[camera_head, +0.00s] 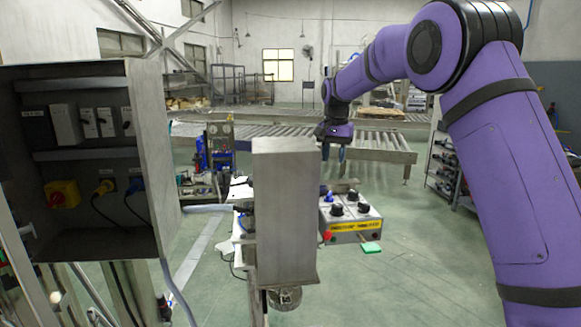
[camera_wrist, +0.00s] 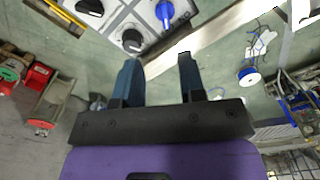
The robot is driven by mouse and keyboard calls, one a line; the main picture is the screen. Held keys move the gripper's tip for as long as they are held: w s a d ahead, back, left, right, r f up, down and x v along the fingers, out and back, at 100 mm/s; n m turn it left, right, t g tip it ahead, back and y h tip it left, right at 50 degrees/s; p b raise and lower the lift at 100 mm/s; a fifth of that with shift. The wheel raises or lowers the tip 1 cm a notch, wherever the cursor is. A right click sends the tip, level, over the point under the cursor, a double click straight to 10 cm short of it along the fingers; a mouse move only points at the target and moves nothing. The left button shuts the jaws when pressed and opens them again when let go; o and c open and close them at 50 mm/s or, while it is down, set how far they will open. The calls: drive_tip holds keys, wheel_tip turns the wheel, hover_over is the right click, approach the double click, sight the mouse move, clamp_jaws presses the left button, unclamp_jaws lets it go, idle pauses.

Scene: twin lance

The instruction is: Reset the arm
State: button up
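My purple arm (camera_head: 510,170) rises on the right of the head view, bends at the top and reaches left and away. My gripper (camera_head: 341,158) hangs fingers-down above and behind a control box (camera_head: 352,226) with several black knobs and a blue one. In the wrist view my gripper (camera_wrist: 158,60) shows two dark fingers apart, with nothing between them. Part of the control box (camera_wrist: 107,22), with black knobs and a blue knob (camera_wrist: 164,12), lies beyond the fingertips. The fingers look clear of the knobs, though the exact gap cannot be told.
An open electrical cabinet (camera_head: 148,150) with switches and plugs stands at the left. A grey metal box (camera_head: 285,210) stands in the centre, close to me. A roller conveyor (camera_head: 385,152) crosses behind. Green floor (camera_head: 430,270) is open at the right front.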

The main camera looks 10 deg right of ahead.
drive_tip(key=s+d+r+n+t, duration=0.15)
drive_tip(key=s+r, duration=0.45)
drive_tip(key=s, duration=0.6)
drive_tip(key=s+d+r+n+t, duration=0.1)
drive_tip(key=s+d+r, duration=0.3)
drive_tip(key=s, duration=0.8)
drive_tip(key=s+f+n+t, duration=0.1)
drive_tip(key=s+f, duration=0.2)
drive_tip(key=s, duration=0.9)
drive_tip(key=s+f+n+t, duration=0.1)
drive_tip(key=s+f+n, duration=0.1)
drive_tip(key=s, duration=0.9)
drive_tip(key=shift+s+d+f+t, duration=0.35)
drive_tip(key=shift+s+f, duration=0.05)
drive_tip(key=shift+f, duration=0.1)
drive_tip(key=shift+n, duration=0.25)
